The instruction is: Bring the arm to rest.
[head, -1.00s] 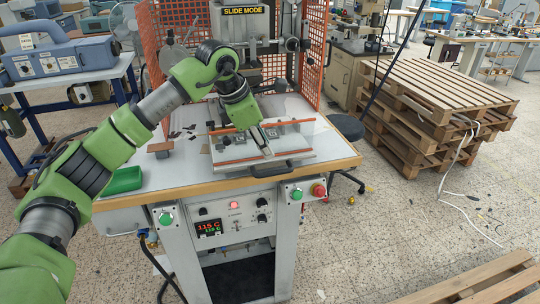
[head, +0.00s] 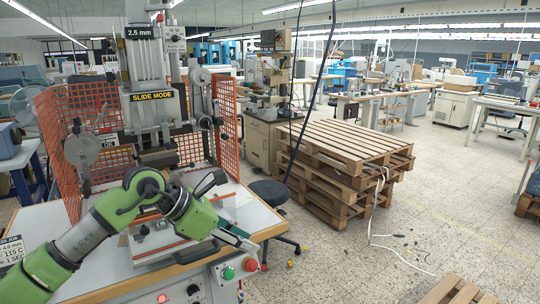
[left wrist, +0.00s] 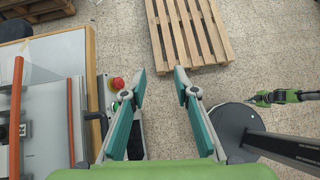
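My left arm comes in from the left in the head view, over the front of the stamping press table (head: 120,290). My left gripper (head: 238,236) is above the table's front right corner, close to the green and red buttons in that view. In the left wrist view my left gripper (left wrist: 160,78) has its two teal fingers apart, with nothing between them, above the floor. My right gripper (left wrist: 262,98) shows small at the right of that view, over the floor; its finger opening is too small to tell.
A red stop button (left wrist: 117,83) is left of my left fingers in the wrist view. A black stool (head: 268,192) stands beside the table. Stacked pallets (head: 340,165) are farther right, with open floor around.

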